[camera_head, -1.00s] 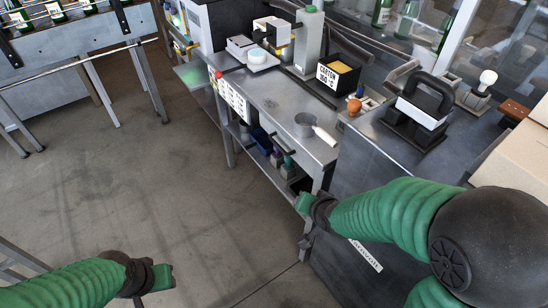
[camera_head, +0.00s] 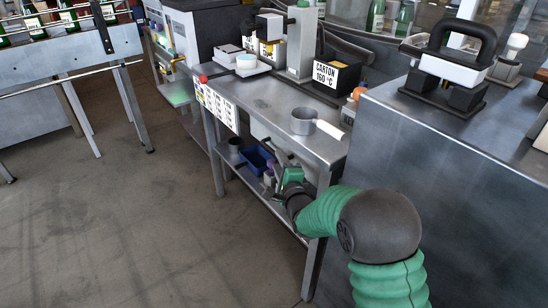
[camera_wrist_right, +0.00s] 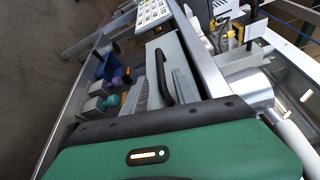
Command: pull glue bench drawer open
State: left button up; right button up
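The glue bench (camera_head: 270,97) is a steel table with a lower shelf in the middle of the head view. Its drawer (camera_head: 259,130) is a pale panel under the top, partly hidden by my right arm. In the right wrist view the pale drawer front (camera_wrist_right: 166,47) carries a long black bar handle (camera_wrist_right: 162,76). My right gripper (camera_head: 288,181) is at the bench's front, just below the top and near the handle. A gap seems to remain between its green body and the handle. Its fingertips are hidden in both views. My left gripper is out of view.
A metal pot (camera_head: 303,121) stands near the top's front edge. A blue bin (camera_head: 256,157) and small items sit on the lower shelf. A dark cabinet (camera_head: 430,170) stands close on the right.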

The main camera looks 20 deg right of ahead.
jog(key=w, duration=0.3)
jog(key=w+b, duration=0.1)
jog(key=w, duration=0.1)
jog(key=shift+w+f, duration=0.15)
jog(key=shift+f, duration=0.2)
jog(key=shift+w+d+r, duration=0.1)
jog(key=shift+w, duration=0.35)
grip_shut()
jog(key=shift+s, duration=0.1)
dwell(0.4)
